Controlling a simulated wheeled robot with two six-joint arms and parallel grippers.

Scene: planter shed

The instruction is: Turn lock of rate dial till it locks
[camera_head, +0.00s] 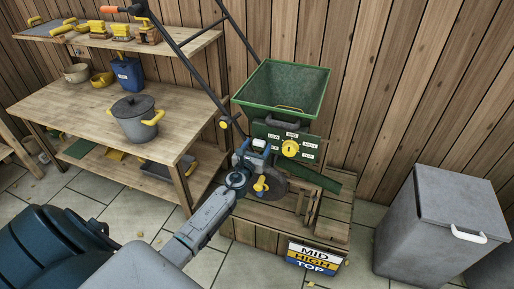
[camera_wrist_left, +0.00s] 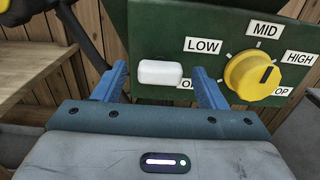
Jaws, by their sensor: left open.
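The yellow rate dial (camera_head: 290,148) sits on the green front panel of the hopper machine; it also shows in the left wrist view (camera_wrist_left: 253,75). A white rounded block (camera_wrist_left: 160,72), perhaps the lock, is on the panel left of the dial, under the LOW label. My left gripper (camera_head: 251,152) is open in front of the panel. In the left wrist view its blue fingers (camera_wrist_left: 158,88) stand on either side of the white block; contact cannot be told. My right gripper is not seen.
The green hopper (camera_head: 283,88) stands above the panel on a wooden platform (camera_head: 333,218). A sign (camera_head: 315,257) at its front reads MID, HIGH, TOP, with HIGH on yellow. A workbench (camera_head: 85,108) with a grey pot (camera_head: 135,122) is left; a grey bin (camera_head: 440,225) is right.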

